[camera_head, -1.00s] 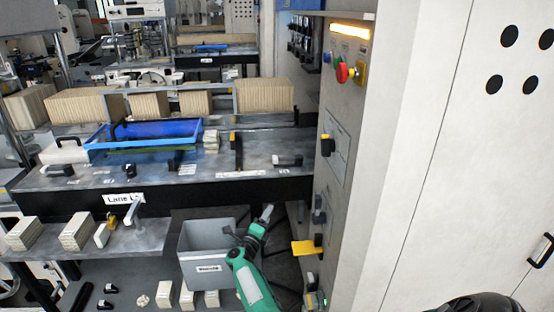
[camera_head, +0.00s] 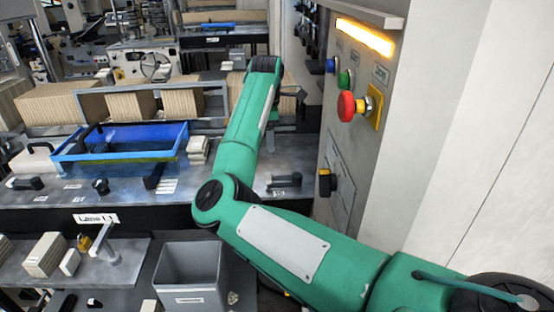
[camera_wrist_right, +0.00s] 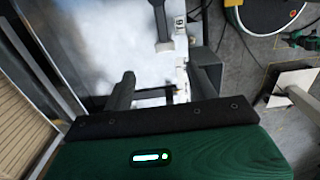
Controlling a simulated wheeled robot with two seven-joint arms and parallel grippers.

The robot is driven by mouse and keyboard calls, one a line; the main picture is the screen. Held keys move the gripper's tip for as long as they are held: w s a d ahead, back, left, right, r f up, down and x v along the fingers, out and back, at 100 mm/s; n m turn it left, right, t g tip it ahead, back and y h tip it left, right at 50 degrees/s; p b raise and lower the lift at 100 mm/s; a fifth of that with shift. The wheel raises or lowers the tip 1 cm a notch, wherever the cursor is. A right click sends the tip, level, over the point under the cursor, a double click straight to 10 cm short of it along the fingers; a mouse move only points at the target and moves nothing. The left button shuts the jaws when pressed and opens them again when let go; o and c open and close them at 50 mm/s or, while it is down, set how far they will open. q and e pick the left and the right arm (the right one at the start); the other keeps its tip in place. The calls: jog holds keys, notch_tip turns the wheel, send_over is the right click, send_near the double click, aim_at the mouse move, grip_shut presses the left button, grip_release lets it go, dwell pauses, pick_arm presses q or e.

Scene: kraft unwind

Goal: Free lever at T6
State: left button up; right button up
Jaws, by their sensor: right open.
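My right gripper (camera_head: 289,97) is over the right end of the grey worktop (camera_head: 225,178), its fingers partly hidden by my arm. In the right wrist view my right gripper (camera_wrist_right: 166,64) is open and empty. A dark lever (camera_wrist_right: 160,22) lies ahead of the gap between the fingers, apart from them. In the head view a black-handled lever (camera_head: 285,180) lies flat at the worktop's right front, by a small tag too small to read surely. Other black levers sit left of it, one at the left (camera_head: 27,183). My left gripper is not in view.
A blue tray (camera_head: 120,157) stands on the worktop, with brown stacks behind. A cabinet panel (camera_head: 345,150) with a red button (camera_head: 347,106) rises close on the right. A grey bin (camera_head: 190,275) stands below the front edge.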

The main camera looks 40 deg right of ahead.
aim_at(268, 176)
jog(key=f+p, duration=0.1)
jog(key=f, duration=0.2)
jog(key=f+p, duration=0.2)
jog(key=f, duration=0.2)
jog(key=a+f+p, duration=0.1)
jog(key=f+p, duration=0.1)
jog(key=f, duration=0.2)
jog(key=shift+s+f, duration=0.15)
jog(key=shift+s, duration=0.05)
jog(key=shift+f+p, duration=0.3)
jog(key=shift+f, duration=0.25)
jog(key=shift+a, duration=0.1)
grip_shut()
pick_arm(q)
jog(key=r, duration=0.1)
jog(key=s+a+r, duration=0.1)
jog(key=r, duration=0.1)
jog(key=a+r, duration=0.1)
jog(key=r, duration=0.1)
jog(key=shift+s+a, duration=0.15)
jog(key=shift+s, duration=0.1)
pick_arm(e)
jog(key=shift+w, duration=0.1)
